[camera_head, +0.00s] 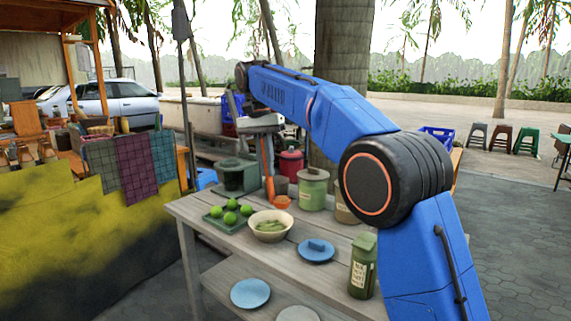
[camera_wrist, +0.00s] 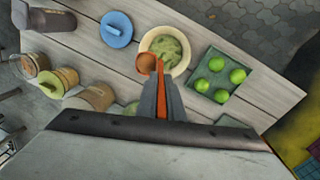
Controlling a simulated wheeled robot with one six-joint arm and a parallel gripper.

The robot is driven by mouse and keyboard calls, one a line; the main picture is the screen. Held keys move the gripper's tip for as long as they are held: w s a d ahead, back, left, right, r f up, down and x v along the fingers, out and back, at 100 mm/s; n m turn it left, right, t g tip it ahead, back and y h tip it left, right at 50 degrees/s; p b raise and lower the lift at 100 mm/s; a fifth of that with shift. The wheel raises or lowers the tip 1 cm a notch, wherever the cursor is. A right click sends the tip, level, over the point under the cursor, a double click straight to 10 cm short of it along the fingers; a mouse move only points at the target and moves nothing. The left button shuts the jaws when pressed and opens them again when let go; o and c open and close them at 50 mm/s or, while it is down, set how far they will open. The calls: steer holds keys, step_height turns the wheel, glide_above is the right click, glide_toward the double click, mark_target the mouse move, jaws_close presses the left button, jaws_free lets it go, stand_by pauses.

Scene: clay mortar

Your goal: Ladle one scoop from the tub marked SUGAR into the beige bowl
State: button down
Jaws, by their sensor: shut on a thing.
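My gripper (camera_wrist: 162,98) is shut on the upright handle of an orange ladle (camera_head: 282,202). The ladle's scoop (camera_wrist: 147,63) appears over the near-left rim of the beige bowl in the wrist view; its height above the bowl and any contents cannot be told. The beige bowl (camera_head: 270,236) stands on the table and holds something green; it also shows in the wrist view (camera_wrist: 184,68). A green-lidded tub (camera_head: 313,190) and a tan tub (camera_head: 346,210), partly hidden by my arm, stand to its right. I cannot read SUGAR on any tub.
A tray (camera_head: 212,219) of several limes lies left of the bowl on the wooden table (camera_head: 198,208). A blue lid (camera_head: 316,256) lies right of it. A green bottle (camera_head: 362,266) stands near the front edge. A red tub (camera_head: 290,165) and dark green container (camera_head: 238,176) stand behind.

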steer(key=s+d+f+t+y, duration=0.1)
steer(key=s+d+t+y, duration=0.1)
steer(key=d+y, duration=0.2)
steer(key=s+d+f+t+y, duration=0.2)
steer(key=d+y, duration=0.3)
steer(key=y, duration=0.3)
steer(key=shift+s+d+f+m+t+y, duration=0.2)
steer(key=shift+s+f+m+t+y, duration=0.1)
steer(key=shift+s+t, duration=0.4)
stand_by(0.5)
steer(key=shift+d, duration=0.1)
stand_by(0.6)
